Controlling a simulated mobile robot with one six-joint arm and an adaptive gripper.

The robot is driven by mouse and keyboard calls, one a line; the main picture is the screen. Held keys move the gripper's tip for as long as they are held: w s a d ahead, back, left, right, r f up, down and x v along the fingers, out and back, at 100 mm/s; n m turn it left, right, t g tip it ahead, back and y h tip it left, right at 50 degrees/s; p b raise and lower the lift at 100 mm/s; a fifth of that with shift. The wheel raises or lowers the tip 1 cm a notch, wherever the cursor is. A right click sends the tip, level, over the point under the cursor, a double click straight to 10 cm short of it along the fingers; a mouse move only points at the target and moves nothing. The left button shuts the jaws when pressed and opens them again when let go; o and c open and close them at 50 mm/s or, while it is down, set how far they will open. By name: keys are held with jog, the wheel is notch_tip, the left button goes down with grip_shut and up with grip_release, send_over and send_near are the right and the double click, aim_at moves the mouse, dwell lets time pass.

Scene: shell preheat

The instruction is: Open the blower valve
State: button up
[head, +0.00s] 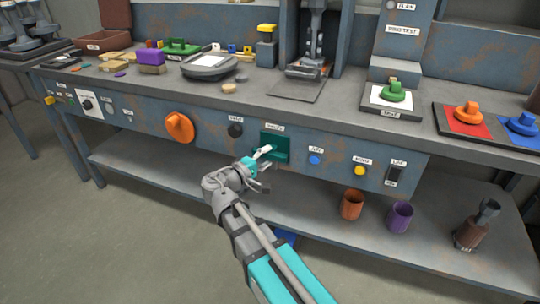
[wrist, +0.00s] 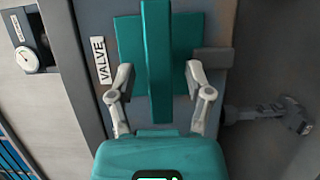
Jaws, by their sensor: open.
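The blower valve is a teal plate (head: 283,140) on the bench's front panel, under a small white label. In the wrist view the teal valve plate (wrist: 130,45) has a long teal bar handle (wrist: 157,60) in front of it, and the label reads VALVE. My gripper (head: 264,170) is in front of the plate and hides part of it in the head view. In the wrist view my gripper (wrist: 160,80) is open, with one finger on each side of the bar. No contact with the bar shows. I cannot tell how deep the bar sits between the fingers.
The panel also carries an orange knob (head: 179,127), a black knob (head: 235,130), a blue button (head: 315,160), a yellow button (head: 359,171) and a black switch (head: 395,174). An orange cup (head: 352,205) and a purple cup (head: 400,217) stand on the lower shelf.

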jog(key=shift+w+d, duration=0.5)
jog(key=shift+w, duration=0.05)
jog(key=shift+d, duration=0.1)
grip_shut()
